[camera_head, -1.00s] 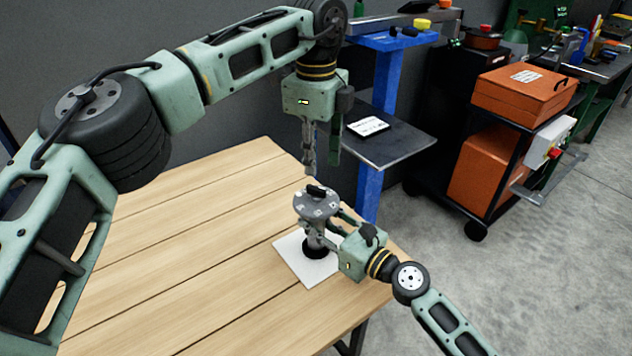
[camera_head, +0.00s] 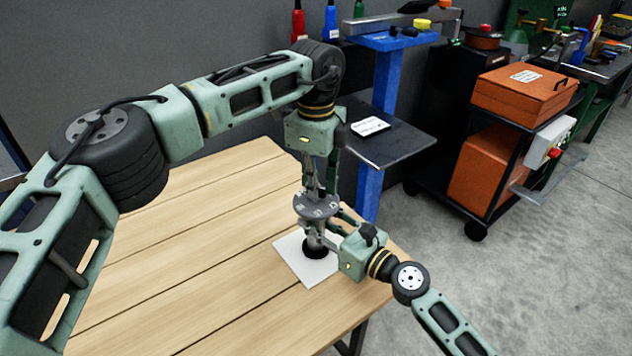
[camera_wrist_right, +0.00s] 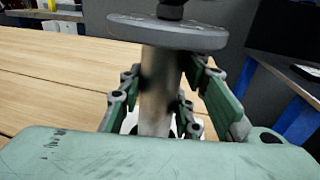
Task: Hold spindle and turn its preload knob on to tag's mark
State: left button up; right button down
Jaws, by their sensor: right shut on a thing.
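The spindle, a metal post with a round grey disc (camera_head: 316,207) on top, stands upright on a white plate (camera_head: 290,258). Its post (camera_wrist_right: 158,90) shows in the right wrist view between the fingers of my right gripper (camera_head: 328,236), which is shut on it below the disc. The dark knob (camera_wrist_right: 170,10) shows above the disc in the right wrist view, cut by the top edge. My left gripper (camera_head: 316,182) points down at the knob from above; its fingers hide the knob in the head view, and their closure is unclear. A white tag-like card (camera_head: 369,126) lies on the dark shelf behind; its print is unreadable.
The wooden table (camera_head: 190,250) is clear to the left of the spindle. A blue stand (camera_head: 388,80) with the dark shelf (camera_head: 395,145) is close behind. A black cart with orange cases (camera_head: 520,95) stands to the right on open floor.

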pick_arm(q)
grip_shut()
jog(key=shift+m, duration=0.4)
jog(key=m, duration=0.4)
jog(key=shift+m, duration=0.4)
jog(key=m, duration=0.5)
jog(key=shift+m, duration=0.7)
jog(key=o, duration=0.5)
grip_release()
jog(key=shift+o, duration=0.2)
